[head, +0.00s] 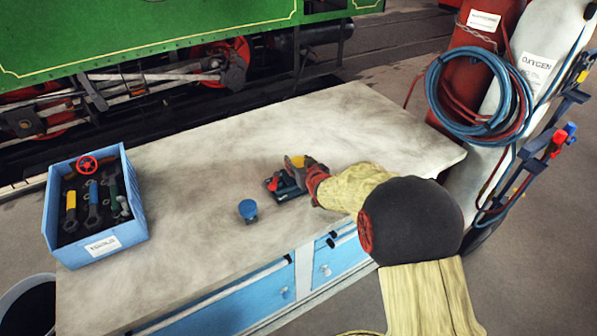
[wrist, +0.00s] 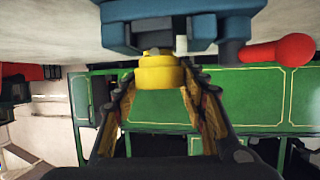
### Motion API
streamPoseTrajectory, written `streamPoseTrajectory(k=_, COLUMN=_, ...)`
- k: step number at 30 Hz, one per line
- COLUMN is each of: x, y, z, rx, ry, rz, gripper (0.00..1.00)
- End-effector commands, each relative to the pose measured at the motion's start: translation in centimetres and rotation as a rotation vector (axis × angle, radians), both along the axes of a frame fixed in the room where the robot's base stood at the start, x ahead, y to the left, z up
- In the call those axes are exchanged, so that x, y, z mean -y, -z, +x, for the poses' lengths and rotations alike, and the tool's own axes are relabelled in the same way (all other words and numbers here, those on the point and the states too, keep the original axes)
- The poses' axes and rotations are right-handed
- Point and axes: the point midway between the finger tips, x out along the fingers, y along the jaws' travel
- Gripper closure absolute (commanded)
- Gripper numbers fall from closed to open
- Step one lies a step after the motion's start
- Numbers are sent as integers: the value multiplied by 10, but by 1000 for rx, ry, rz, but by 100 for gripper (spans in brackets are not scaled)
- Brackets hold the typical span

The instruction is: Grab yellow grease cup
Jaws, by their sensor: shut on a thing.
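The yellow grease cup (head: 296,161) is at my gripper's tip, above the right half of the workbench. In the wrist view the yellow grease cup (wrist: 160,72) sits between the two fingers, close against a dark blue fitting. My gripper (head: 304,170) reaches in from the right and is shut on the cup. The fingers (wrist: 163,92) show on both sides of it in the wrist view. I cannot tell whether the cup touches the fitting.
The dark blue fitting (head: 284,187) with a red-knobbed lever lies on the workbench (head: 330,120) beside my gripper. A blue cup (head: 248,210) stands left of it. A blue tool crate (head: 128,233) is at the left. Gas cylinders (head: 535,65) stand at the right.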

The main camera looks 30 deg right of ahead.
Motion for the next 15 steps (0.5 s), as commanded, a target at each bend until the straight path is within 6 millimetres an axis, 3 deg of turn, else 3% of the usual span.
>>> streamPoseTrajectory(k=10, x=0, y=0, z=0, rx=0, ry=0, rz=0, gripper=95)
streamPoseTrajectory(k=15, x=0, y=-2, z=1, rx=3, ry=0, rz=-1, gripper=96)
